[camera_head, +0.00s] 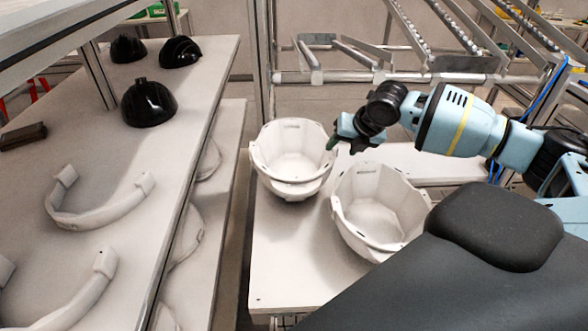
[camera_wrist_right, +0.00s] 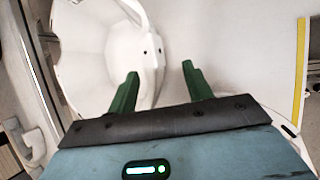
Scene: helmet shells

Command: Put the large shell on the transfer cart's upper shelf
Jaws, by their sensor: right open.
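Two white helmet shells sit open side up on a white board: one farther back (camera_head: 275,165) and one nearer and to the right (camera_head: 352,215). I cannot tell for sure which is the large one. My right gripper (camera_head: 333,143) is at the right rim of the farther shell. In the right wrist view the open green fingers (camera_wrist_right: 160,70) point at a white shell (camera_wrist_right: 90,60), whose rim reaches into the gap between them. Contact cannot be made out. My left gripper is not in view.
The white board (camera_head: 285,275) has free room at its front left. A shelf rack (camera_head: 215,75) on the left holds black domes (camera_head: 148,105) and curved white bands (camera_head: 105,212). A metal post (camera_head: 262,60) and roller rails stand behind.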

